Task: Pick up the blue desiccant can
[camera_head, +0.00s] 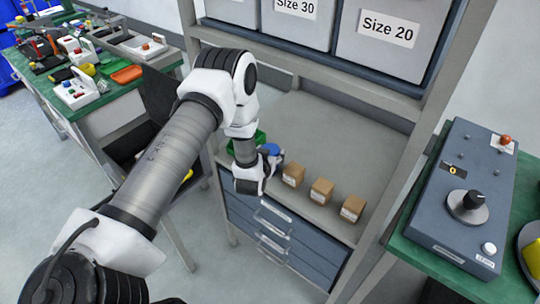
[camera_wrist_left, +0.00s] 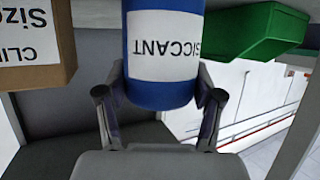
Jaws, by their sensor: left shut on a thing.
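The blue desiccant can (camera_wrist_left: 163,82) fills the upper middle of the left wrist view. It has a white label with dark letters that read upside down. My left gripper (camera_wrist_left: 160,105) has a finger on each side of the can and is shut on it. In the head view a small blue part of the can (camera_head: 271,149) shows beside my left gripper (camera_head: 262,168), at the left end of the rack's shelf. The wrist hides most of it. I cannot tell whether the can touches the shelf. My right gripper is not in view.
Several cardboard boxes (camera_head: 321,190) stand in a row right of the can; one box (camera_wrist_left: 35,50) is close in the wrist view. A green bin (camera_wrist_left: 245,35) is on the can's other side. Grey bins (camera_head: 378,35) sit above. Shelf space behind the boxes is clear.

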